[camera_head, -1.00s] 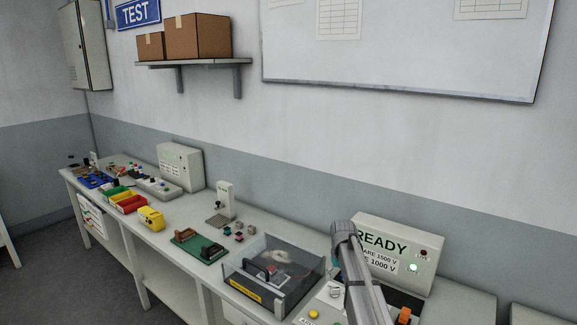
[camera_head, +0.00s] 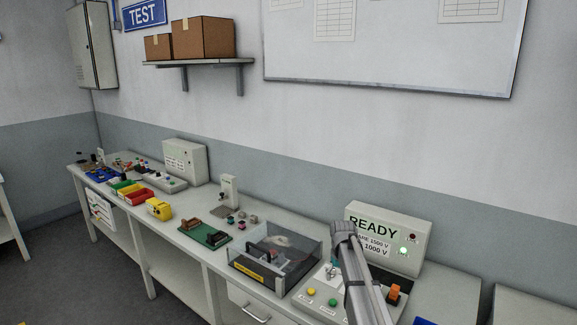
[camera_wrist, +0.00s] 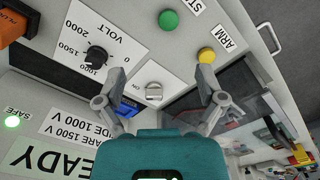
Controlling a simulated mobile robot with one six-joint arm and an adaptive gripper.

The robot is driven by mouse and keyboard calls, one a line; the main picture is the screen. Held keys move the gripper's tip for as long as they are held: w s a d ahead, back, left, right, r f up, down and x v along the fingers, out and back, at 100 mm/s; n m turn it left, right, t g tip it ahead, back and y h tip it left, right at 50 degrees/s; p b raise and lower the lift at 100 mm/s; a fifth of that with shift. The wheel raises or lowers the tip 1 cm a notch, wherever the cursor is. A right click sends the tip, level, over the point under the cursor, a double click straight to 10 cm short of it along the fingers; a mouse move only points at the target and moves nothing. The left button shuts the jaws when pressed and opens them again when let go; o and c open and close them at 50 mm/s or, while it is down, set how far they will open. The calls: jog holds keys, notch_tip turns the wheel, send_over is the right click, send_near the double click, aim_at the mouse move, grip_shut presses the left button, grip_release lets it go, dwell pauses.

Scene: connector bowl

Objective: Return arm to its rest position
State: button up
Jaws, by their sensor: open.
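My gripper (camera_wrist: 162,72) is open and empty in the wrist view, its two grey fingers spread above a light grey control panel (camera_wrist: 228,22). Nothing is seen between the fingers. In the head view my grey arm reaches over the bench at the lower right, in front of the READY tester (camera_head: 412,228). It hides part of the tester and panel.
A clear-lidded test box (camera_head: 275,258) stands left of the arm. The panel has a green button (camera_wrist: 168,20), a yellow button (camera_wrist: 206,55), and a black voltage dial (camera_wrist: 96,55). Coloured bins (camera_head: 130,191) stand farther left.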

jog(key=s+f+b, duration=0.3)
jog(key=s, duration=0.6)
jog(key=s+f+m+b, duration=0.1)
jog(key=s+f+b, duration=0.2)
jog(key=s, duration=0.7)
jog(key=s+f+b, duration=0.4)
jog(key=s, duration=0.6)
jog(key=shift+a+m, duration=0.2)
jog(key=shift+m, duration=0.1)
dwell(0.5)
